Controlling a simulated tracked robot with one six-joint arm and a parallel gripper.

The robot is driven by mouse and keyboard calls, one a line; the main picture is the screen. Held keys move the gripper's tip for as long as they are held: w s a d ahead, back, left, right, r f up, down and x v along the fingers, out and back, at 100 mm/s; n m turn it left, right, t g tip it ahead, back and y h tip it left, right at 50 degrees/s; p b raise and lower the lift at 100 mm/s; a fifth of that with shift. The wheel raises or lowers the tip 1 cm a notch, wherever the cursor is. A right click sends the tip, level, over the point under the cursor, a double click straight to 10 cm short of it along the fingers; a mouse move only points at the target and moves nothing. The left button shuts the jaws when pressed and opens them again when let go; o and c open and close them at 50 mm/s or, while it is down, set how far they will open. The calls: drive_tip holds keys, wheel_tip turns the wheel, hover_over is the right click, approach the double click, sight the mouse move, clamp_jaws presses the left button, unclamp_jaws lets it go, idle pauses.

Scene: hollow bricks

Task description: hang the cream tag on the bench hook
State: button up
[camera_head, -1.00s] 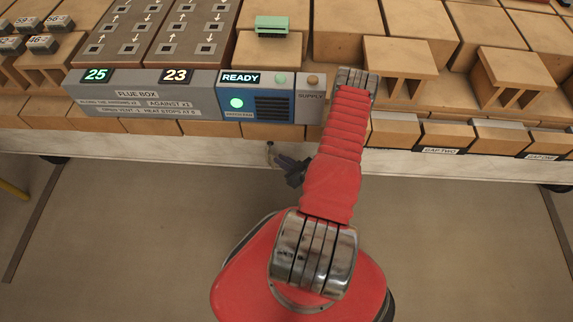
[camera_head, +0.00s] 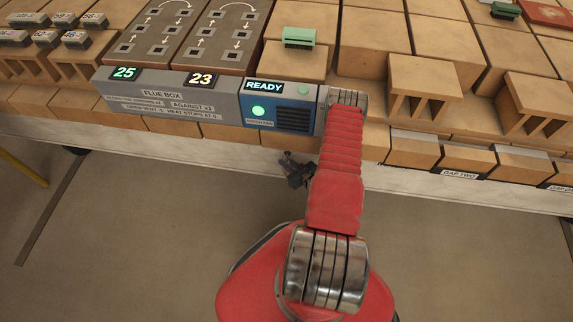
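A small dark thing, apparently my gripper (camera_head: 295,170), shows just left of my red arm, in front of the bench's pale front edge. It is too small and dark to tell whether its fingers are open or shut, or whether they hold anything. I cannot make out the cream tag in this view. I cannot make out the bench hook now either; my gripper and arm cover part of the front edge where a small hook-like shape showed earlier.
The flue box (camera_head: 165,99) with lit displays and the blue READY panel (camera_head: 277,107) stand at the bench front. Hollow bricks (camera_head: 421,76) and a green clip (camera_head: 299,38) lie behind. Bare floor (camera_head: 150,220) lies in front of the bench.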

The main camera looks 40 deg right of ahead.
clamp_jaws()
drive_tip(key=shift+w+r, duration=0.1)
drive_tip(key=shift+r, duration=0.5)
idle(0.3)
drive_tip(key=shift+s+a+r, duration=0.1)
drive_tip(key=shift+s+a, duration=0.1)
drive_tip(key=shift+a, duration=0.05)
drive_tip(key=shift+s+a, duration=1.2)
drive_tip(key=shift+a, duration=0.25)
drive_tip(key=shift+s+a, duration=0.25)
drive_tip(key=shift+a, duration=0.05)
drive_tip(key=shift+s+a, duration=0.2)
drive_tip(key=shift+a, duration=0.1)
drive_tip(key=shift+s+a+r, duration=0.1)
drive_tip(key=shift+s+a, duration=0.1)
drive_tip(key=shift+a, duration=0.05)
